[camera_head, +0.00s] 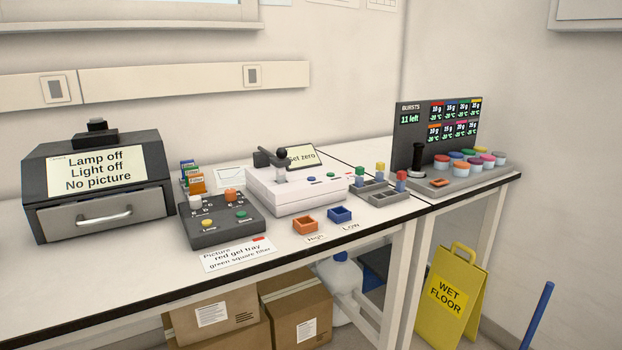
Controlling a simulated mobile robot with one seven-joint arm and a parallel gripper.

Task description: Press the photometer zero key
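The photometer (292,203) is a white box on the bench, with a tilted display (302,156) at its back that reads "Set zero". On its right top face are a blue key (311,179) and a green key (331,175). Their labels are too small to read, so I cannot tell which is the zero key. A black part with a knob (282,153) stands on the photometer's top left. My gripper is not in view.
A dark control box (225,232) with several knobs stands left of the photometer. A yellow wet-floor sign (449,303) is on the floor.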

